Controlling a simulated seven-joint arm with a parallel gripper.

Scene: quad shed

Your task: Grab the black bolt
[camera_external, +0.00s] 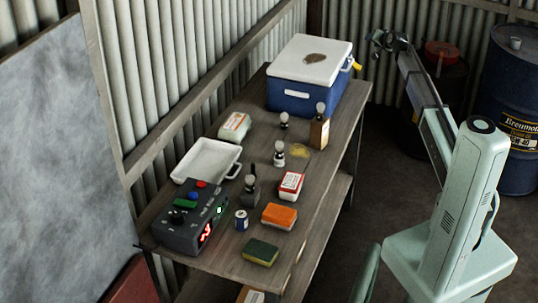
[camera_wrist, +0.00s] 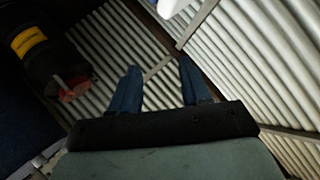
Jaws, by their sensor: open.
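No black bolt is clear enough to name for sure. A small dark upright piece (camera_external: 250,190) with a narrow top stands on the wooden table beside the control box, but it is too small to tell whether it is the bolt. My gripper (camera_external: 385,42) is raised high beyond the far right of the table, well apart from everything on it. In the wrist view my gripper (camera_wrist: 160,84) shows two bluish fingers spread apart with nothing between them. That view shows corrugated wall and a dark barrel, and no bolt.
The wooden table (camera_external: 225,258) holds a blue cooler (camera_external: 290,97), a white tray (camera_external: 190,176), a dark control box (camera_external: 180,238), an orange sponge (camera_external: 279,216), a green sponge (camera_external: 261,252), a can (camera_external: 241,220) and red-white box (camera_external: 290,185). A blue barrel (camera_external: 510,95) stands right.

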